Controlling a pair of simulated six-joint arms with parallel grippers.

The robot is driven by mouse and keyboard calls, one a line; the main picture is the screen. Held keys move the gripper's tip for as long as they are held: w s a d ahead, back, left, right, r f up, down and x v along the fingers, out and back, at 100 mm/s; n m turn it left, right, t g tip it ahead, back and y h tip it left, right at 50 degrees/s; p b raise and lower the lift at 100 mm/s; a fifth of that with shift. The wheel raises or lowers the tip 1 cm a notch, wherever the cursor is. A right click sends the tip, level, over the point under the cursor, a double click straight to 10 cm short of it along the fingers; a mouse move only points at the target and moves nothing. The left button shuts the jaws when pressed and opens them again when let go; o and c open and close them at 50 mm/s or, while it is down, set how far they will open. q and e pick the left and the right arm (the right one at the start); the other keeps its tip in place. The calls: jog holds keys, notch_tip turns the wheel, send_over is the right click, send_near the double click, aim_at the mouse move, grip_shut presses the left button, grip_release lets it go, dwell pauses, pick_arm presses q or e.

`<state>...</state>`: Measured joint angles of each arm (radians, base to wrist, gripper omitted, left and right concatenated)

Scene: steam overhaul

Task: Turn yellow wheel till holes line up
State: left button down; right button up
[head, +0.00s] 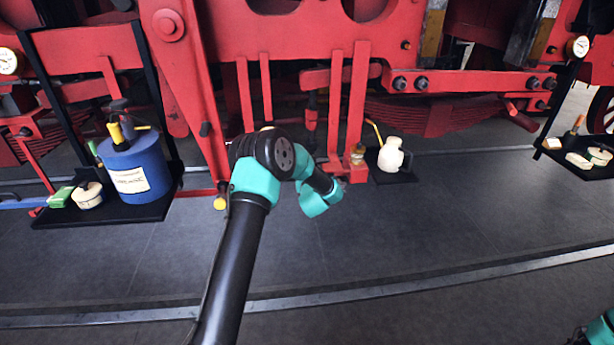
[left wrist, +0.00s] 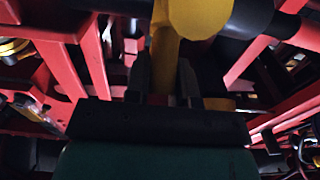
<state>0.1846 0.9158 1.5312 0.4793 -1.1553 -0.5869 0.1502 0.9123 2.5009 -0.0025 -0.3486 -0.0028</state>
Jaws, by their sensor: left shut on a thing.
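In the left wrist view, a yellow part, seemingly of the yellow wheel (left wrist: 200,14), shows as a rounded piece at the top edge with a narrower yellow bar running down from it. My left gripper (left wrist: 163,80) is shut on that bar, one dark finger on each side. In the head view my left arm reaches in to the frame, and its wrist hides the grip. A small yellow round end (head: 220,202) shows left of the wrist. The holes are not visible. A bit of my right arm shows at the bottom right corner; its jaws cannot be made out.
Red frame bars surround the wrist. A black tray (head: 105,213) with a blue drum (head: 136,167) stands left. A white oil can (head: 391,155) stands right of the wrist, and another tray (head: 582,164) lies far right. The grey floor in front is clear.

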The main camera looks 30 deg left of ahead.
pick_arm(q)
jog(key=shift+w+a+r, duration=0.15)
jog(key=shift+w+r, duration=0.05)
jog(key=shift+r, duration=0.2)
jog(key=c, duration=0.9)
grip_release()
jog(key=shift+f, duration=0.1)
jog(key=shift+s, duration=0.15)
jog(key=v, duration=0.6)
jog(key=shift+f, duration=0.1)
